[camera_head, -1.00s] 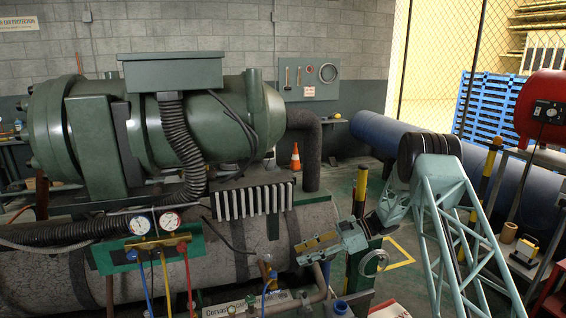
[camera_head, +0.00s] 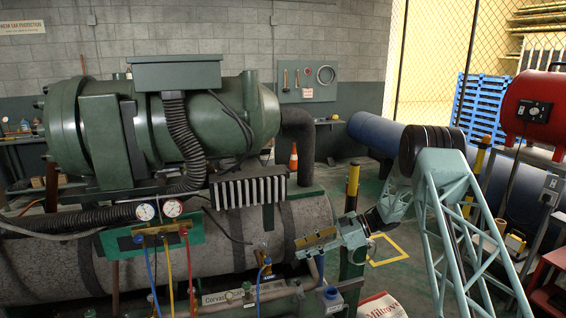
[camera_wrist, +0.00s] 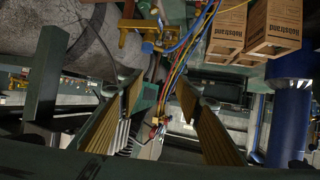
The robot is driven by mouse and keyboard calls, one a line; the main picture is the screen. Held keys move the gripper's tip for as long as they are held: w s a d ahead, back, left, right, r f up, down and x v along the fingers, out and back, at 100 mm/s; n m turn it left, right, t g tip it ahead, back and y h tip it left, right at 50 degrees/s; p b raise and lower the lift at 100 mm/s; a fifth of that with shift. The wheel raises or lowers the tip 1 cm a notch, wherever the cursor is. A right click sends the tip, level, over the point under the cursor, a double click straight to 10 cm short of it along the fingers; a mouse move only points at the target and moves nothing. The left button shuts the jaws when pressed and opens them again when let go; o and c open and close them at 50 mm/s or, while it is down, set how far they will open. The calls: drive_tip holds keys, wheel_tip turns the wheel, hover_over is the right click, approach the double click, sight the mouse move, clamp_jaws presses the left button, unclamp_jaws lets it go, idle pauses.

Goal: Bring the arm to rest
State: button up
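My gripper (camera_head: 312,242) hangs at the end of my pale teal lattice arm, in front of the grey lower drum of the green chiller (camera_head: 210,125). In the wrist view my gripper (camera_wrist: 165,98) has its two yellow-padded fingers spread wide apart. Nothing is held between them. Hoses and fittings show beyond the gap, with no clear contact. The gauge manifold (camera_head: 150,240), with two round dials and blue, yellow and red hoses, is mounted to the left of my gripper in the head view.
A blue valve-topped cylinder (camera_head: 331,298) and a Miltrov sack (camera_head: 382,308) are below my gripper. Cardboard boxes (camera_wrist: 228,32) and a blue cylinder (camera_wrist: 289,115) show in the wrist view. A red tank (camera_head: 535,105) stands at right. Yellow-marked floor (camera_head: 392,248) is open behind my arm.

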drive_tip(key=w+d+r+m+t+h, duration=0.2)
drive_tip(key=w+r+t, duration=0.35)
drive_tip(key=r, duration=0.75)
drive_tip(key=w+d+r+m+t+h, duration=0.2)
drive_tip(key=w+r+t, duration=0.3)
drive_tip(key=r, duration=0.8)
drive_tip(key=s+d+r+m+t+h, duration=0.1)
drive_tip(key=s+d+r+m+h, duration=0.35)
drive_tip(key=r, duration=0.45)
drive_tip(key=s+d+r+m+t+h, duration=0.1)
drive_tip(key=s+d+r+m+h, duration=0.15)
drive_tip(key=s+d+r, duration=0.6)
drive_tip(key=s+d+r+m+g+h, duration=0.2)
drive_tip(key=s, duration=1)
drive_tip(key=s+d+r+m+g+h, duration=0.1)
drive_tip(key=s+d+r+m+h, duration=0.15)
drive_tip(key=s, duration=0.95)
drive_tip(key=s+a+f+m+g, duration=0.1)
drive_tip(key=s+a+f, duration=0.1)
drive_tip(key=s, duration=1.1)
drive_tip(key=s+a+f+m+g+y, duration=0.1)
drive_tip(key=s+f, duration=0.4)
drive_tip(key=s, duration=0.7)
drive_tip(key=s+a+f+m+g+y, duration=0.1)
drive_tip(key=s+a+f+g, duration=0.2)
drive_tip(key=s, duration=1)
drive_tip(key=shift+s+a+f, duration=0.35)
drive_tip(key=shift+a+f, duration=0.1)
drive_tip(key=shift+a, duration=0.7)
